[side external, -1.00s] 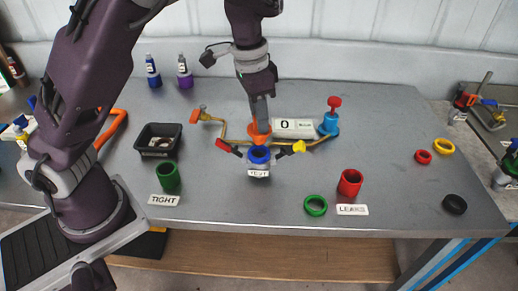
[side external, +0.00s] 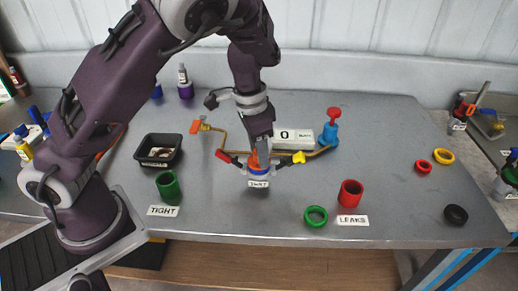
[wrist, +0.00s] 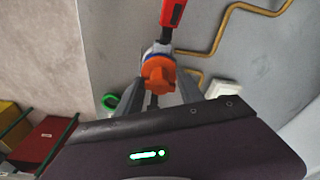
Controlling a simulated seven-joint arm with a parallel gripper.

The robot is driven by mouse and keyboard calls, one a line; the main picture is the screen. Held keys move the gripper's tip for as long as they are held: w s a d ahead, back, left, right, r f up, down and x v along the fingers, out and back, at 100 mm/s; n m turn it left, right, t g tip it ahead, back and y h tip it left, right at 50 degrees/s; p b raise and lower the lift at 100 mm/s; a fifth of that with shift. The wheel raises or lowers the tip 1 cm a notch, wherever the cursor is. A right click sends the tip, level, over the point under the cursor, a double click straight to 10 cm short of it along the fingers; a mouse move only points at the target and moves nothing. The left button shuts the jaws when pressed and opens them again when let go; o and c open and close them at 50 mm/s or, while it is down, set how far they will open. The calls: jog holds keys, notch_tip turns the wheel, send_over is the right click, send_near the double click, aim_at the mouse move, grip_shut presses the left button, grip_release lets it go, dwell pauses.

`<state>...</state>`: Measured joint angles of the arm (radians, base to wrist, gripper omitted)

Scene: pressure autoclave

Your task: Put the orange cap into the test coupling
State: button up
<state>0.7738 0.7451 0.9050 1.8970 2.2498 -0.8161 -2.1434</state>
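The orange cap (side external: 254,161) is between the fingertips of my gripper (side external: 262,150), which is shut on it. The test coupling (side external: 259,171) is blue and grey, with a TEST label on its front. The cap is at the coupling's mouth; I cannot tell how deep it sits. In the wrist view the cap (wrist: 158,75) is a lobed orange knob between the two grey fingers (wrist: 160,82), with a bit of the blue coupling (wrist: 157,49) behind it. My fingers hide part of the cap in the side view.
Red (side external: 228,157) and yellow (side external: 299,157) levers flank the coupling. Behind are a gauge box (side external: 294,138) and a blue valve (side external: 329,135). A green cup (side external: 168,187), red cup (side external: 350,194), black tray (side external: 158,150) and loose rings stand apart. The table's front middle is clear.

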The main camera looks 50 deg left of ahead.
aim_at(253, 162)
notch_tip(253, 162, up, 13)
jog(key=s, duration=0.1)
jog(key=w+d+r+t+h, duration=0.2)
jog(key=w+r+t+h, duration=0.15)
jog(key=w+t, duration=0.2)
jog(key=a+r+n+t+y, duration=0.4)
jog(key=a+r+t, duration=0.35)
jog(key=r, duration=0.25)
jog(key=s+a+f+n+g+y, duration=0.25)
jog(key=s+g, duration=0.25)
jog(key=s, duration=0.9)
jog(key=s+d+f+m+g+h, duration=0.1)
jog(key=s+d+f, duration=0.2)
jog(key=s, duration=0.3)
jog(key=s+d+f+m+g+h, duration=0.1)
jog(key=s+d+f+g, duration=0.1)
jog(key=s+d, duration=0.3)
jog(key=shift+s+d+f+g, duration=0.3)
jog(key=shift+s+f, duration=0.15)
jog(key=shift+s, duration=0.55)
